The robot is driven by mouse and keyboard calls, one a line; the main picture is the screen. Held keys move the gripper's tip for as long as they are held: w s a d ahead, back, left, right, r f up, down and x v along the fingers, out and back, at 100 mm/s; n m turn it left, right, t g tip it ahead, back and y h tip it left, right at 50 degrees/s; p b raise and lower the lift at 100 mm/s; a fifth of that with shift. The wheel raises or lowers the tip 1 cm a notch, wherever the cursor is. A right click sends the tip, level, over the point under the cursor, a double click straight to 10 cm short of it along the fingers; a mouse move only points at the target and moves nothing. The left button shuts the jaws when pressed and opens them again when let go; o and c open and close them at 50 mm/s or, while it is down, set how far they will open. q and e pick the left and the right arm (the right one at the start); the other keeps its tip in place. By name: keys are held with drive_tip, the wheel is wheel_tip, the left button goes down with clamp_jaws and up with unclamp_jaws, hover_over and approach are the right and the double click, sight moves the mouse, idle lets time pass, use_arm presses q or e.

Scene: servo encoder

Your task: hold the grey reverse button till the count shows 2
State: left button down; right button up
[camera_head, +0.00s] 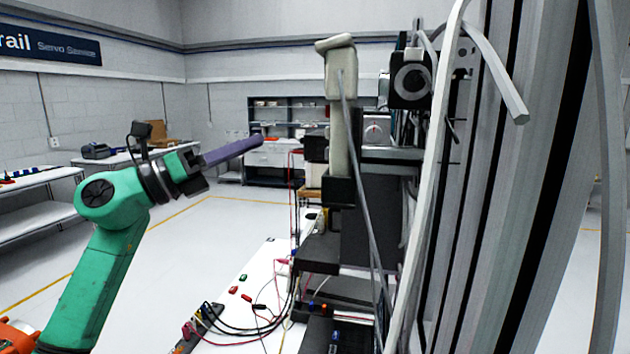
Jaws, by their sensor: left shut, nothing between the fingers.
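My left gripper (258,140) is raised at the left middle of the head view, at the end of my green arm. Its long purple-grey fingers are together, empty, and point right and slightly up. It appears in the air, apart from the bench. Small red, green and black pieces, perhaps buttons (243,277), lie on the white bench top (236,315) low in the picture. I cannot make out a grey reverse button or a count display. They may be hidden or too small. My right gripper is not in view.
Loose coloured cables (240,331) lie along the bench's front. Black equipment boxes (322,254) and a pale upright device (341,120) stand right of them. A large grey ribbed upright (500,200) blocks the right side. Open floor (190,250) lies left of the bench.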

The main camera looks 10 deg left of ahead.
use_arm(q)
drive_tip(key=s+d+f+p, duration=0.1)
drive_tip(key=d+p, duration=0.1)
drive_tip(key=d, duration=0.7)
drive_tip(key=shift+s+d, duration=0.15)
drive_tip(key=shift+d, duration=0.15)
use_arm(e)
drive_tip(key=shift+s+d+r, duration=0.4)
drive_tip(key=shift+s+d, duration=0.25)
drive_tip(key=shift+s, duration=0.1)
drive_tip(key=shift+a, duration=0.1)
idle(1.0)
use_arm(q)
drive_tip(key=shift+d, duration=0.1)
drive_tip(key=shift+d, duration=0.3)
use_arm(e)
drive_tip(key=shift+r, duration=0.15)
